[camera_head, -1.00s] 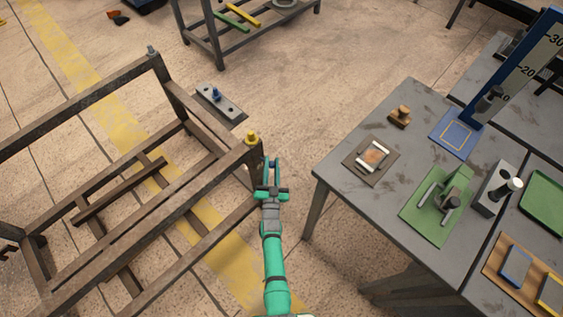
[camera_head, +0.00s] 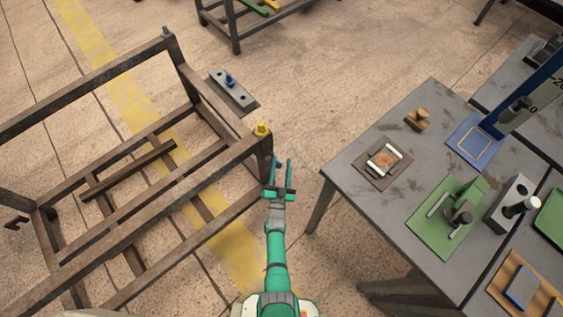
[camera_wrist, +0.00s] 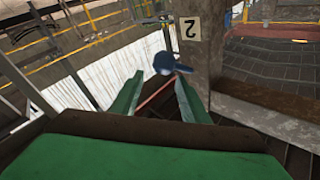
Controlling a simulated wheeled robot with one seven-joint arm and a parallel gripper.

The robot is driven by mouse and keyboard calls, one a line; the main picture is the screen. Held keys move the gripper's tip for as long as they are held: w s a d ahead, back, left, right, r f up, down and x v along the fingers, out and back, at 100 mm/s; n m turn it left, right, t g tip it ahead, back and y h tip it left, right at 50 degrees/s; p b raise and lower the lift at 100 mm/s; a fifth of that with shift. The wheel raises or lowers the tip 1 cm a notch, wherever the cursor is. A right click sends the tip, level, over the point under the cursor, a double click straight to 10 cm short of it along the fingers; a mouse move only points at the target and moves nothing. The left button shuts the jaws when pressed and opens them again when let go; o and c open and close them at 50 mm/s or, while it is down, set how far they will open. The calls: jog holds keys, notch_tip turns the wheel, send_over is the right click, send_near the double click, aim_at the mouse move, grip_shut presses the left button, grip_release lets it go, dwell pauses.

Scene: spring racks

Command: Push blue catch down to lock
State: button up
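The blue catch (camera_wrist: 168,64) shows in the wrist view on the near face of the rack's corner post, beside a label reading 2. A short arm of it points right, roughly level. My gripper (camera_wrist: 157,78) is open and empty, its two green fingers apart, with the catch just beyond the tips and a little toward the right finger. In the head view my gripper (camera_head: 279,162) is right beside the post under the yellow knob (camera_head: 262,130). A small dark blue spot shows between the fingers there; I cannot tell whether a finger touches the catch.
The brown metal rack (camera_head: 150,215) fills the left side. A grey workbench (camera_head: 400,200) with fixtures stands close on the right. A plate with a blue knob (camera_head: 229,79) lies behind the rack post. Floor is clear between rack and bench.

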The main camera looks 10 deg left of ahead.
jog(key=shift+s+a, duration=0.1)
jog(key=s+f, duration=0.2)
jog(key=s, duration=0.8)
jog(key=shift+s, duration=0.3)
